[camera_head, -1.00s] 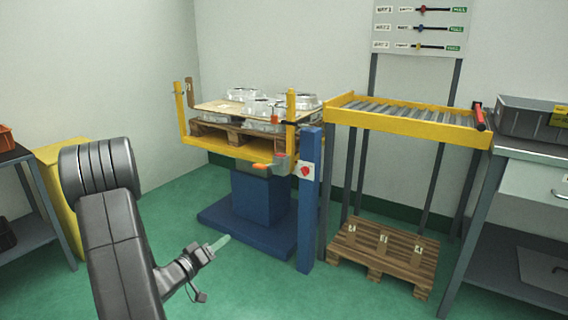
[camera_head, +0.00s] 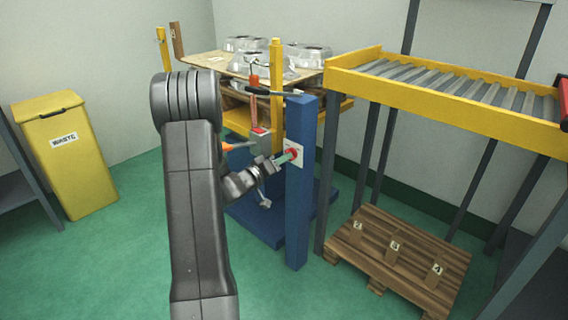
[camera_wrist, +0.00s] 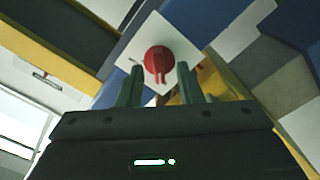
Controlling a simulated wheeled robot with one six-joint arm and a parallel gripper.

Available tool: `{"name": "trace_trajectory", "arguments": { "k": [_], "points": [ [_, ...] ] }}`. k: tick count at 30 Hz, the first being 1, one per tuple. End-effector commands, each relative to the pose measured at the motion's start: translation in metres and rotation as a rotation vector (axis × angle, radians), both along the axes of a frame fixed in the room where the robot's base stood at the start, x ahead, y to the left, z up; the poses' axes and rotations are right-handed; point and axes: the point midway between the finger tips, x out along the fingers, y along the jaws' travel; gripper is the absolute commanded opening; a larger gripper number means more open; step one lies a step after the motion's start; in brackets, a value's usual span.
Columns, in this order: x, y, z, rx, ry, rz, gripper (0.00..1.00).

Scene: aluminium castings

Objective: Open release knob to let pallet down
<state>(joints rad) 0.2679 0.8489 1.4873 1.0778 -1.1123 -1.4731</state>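The red release knob (camera_wrist: 159,61) sits on a white plate (camera_wrist: 178,30) fixed to the blue post (camera_head: 299,190). My gripper (camera_wrist: 158,84) is open in the wrist view, with one green finger on each side of the knob's lower part. I cannot tell whether the fingers touch it. In the head view, my gripper (camera_head: 284,158) reaches the plate and partly covers the knob (camera_head: 293,154). The wooden pallet with shiny castings (camera_head: 250,58) is raised on the yellow-framed lift (camera_head: 278,100), partly hidden by my arm and the post.
A yellow roller conveyor (camera_head: 440,104) stands to the right of the post. An empty wooden pallet (camera_head: 400,262) with small tags lies on the floor below it. A yellow waste bin (camera_head: 66,160) stands at the left. Green floor is free between the bin and my arm.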

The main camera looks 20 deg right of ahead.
Motion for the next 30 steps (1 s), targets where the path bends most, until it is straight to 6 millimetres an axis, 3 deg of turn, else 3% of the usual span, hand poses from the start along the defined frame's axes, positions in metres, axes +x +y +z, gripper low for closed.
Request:
{"name": "trace_trajectory", "arguments": {
  "k": [4,13,18,30],
  "points": [
    [0.0039,-0.0101,-0.0004,-0.001,0.001,0.001,0.33],
    [0.0049,-0.0119,0.0005,-0.001,0.001,0.001,0.33],
    [0.0049,-0.0118,0.0004,-0.001,0.001,0.001,0.01],
    [0.0048,-0.0115,0.0003,0.015,-0.035,0.0,0.0]
  ]
}}
